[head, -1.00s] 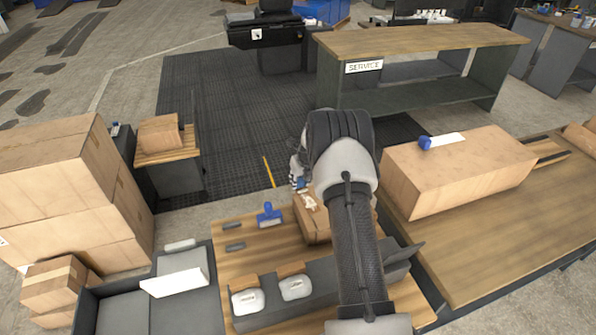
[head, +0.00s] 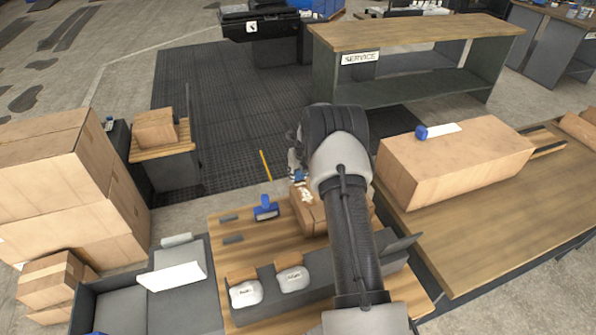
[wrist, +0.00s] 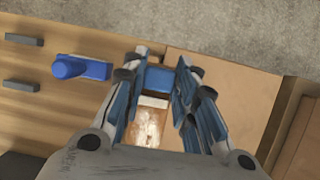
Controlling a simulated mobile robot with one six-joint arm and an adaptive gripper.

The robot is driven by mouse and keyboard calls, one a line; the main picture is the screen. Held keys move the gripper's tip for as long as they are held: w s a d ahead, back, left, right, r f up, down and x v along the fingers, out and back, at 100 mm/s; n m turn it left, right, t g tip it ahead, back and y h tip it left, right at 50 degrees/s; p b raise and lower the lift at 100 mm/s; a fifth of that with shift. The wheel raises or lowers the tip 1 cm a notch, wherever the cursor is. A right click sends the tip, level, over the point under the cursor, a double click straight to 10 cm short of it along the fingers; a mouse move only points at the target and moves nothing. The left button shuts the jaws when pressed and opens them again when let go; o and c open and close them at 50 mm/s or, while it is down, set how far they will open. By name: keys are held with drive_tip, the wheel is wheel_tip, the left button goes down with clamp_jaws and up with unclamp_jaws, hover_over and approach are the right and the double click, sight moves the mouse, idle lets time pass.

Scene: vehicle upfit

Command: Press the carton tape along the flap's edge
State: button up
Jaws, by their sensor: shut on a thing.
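The brown carton (head: 312,217) sits on the wooden bench, partly hidden behind my arm in the head view. In the wrist view its top (wrist: 225,95) lies under my gripper (wrist: 157,75). My gripper is shut on a small blue tool (wrist: 158,79) with a pale strip along its lower edge. A shiny brown strip with a whitish patch, seemingly the tape (wrist: 146,128), shows just below the tool. I cannot tell whether the tool touches the carton. The flap's edge is not clear.
Another blue-handled tool (head: 265,208) stands on the bench (head: 225,262) left of the carton; the wrist view shows it too (wrist: 82,68). Two dark blocks (head: 231,239) lie beside it. White-labelled bins (head: 290,278) stand in front. A large carton (head: 455,160) is on the right-hand table.

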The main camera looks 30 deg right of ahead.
sight(299, 179)
drive_tip(key=shift+f+b, duration=1.2)
drive_tip(key=shift+f, duration=1)
drive_tip(key=shift+f, duration=0.4)
drive_tip(key=o, duration=0.9)
drive_tip(key=shift+c, duration=0.2)
drive_tip(key=v, duration=1.2)
